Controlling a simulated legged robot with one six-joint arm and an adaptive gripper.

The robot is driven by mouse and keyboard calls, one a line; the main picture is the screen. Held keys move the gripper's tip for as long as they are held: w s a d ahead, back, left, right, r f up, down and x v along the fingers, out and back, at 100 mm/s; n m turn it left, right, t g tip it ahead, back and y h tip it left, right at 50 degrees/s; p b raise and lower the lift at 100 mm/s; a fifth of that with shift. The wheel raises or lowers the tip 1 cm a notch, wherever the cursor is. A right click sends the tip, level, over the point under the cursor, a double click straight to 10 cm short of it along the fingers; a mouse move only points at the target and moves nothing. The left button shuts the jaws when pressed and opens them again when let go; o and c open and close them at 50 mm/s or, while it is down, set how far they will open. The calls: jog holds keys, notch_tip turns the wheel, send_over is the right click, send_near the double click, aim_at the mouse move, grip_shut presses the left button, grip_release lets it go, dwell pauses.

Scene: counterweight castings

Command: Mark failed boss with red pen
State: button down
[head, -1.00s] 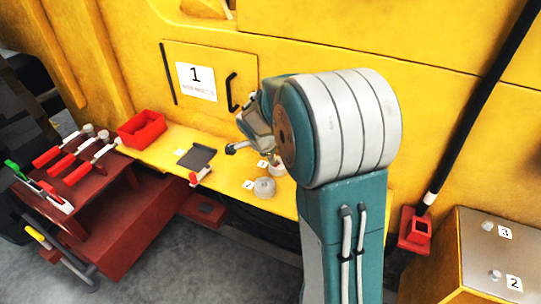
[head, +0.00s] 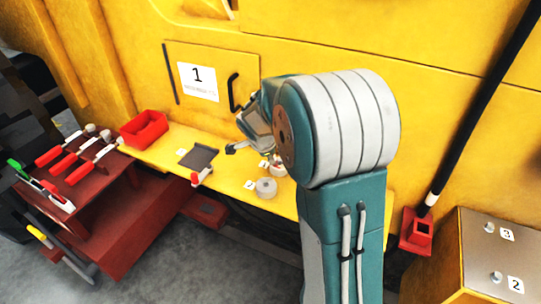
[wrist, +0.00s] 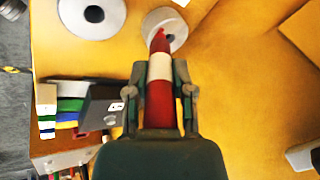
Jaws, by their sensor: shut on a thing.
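My gripper (wrist: 159,88) is shut on a red pen (wrist: 160,66) with a white band, seen in the wrist view. The pen points away from the palm, and its tip overlaps the face of a round grey boss (wrist: 176,26) with a central hole. I cannot tell whether the tip touches it. A second round boss (wrist: 90,14) with a dark hole lies to the left. In the head view, the boss by label 2 (head: 266,189) is clear.
A red bin (head: 143,130), a dark plate (head: 198,157) and a small red-and-white item (head: 201,177) lie on the yellow ledge (head: 170,150). A red rack (head: 88,180) with handled tools stands left. A metal-topped box (head: 480,250) with labels 2 and 3 stands right.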

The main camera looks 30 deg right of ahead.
jog(key=shift+w+a+f, duration=0.1)
jog(key=shift+a, duration=0.05)
dwell(0.5)
jog(key=shift+r, duration=3.05)
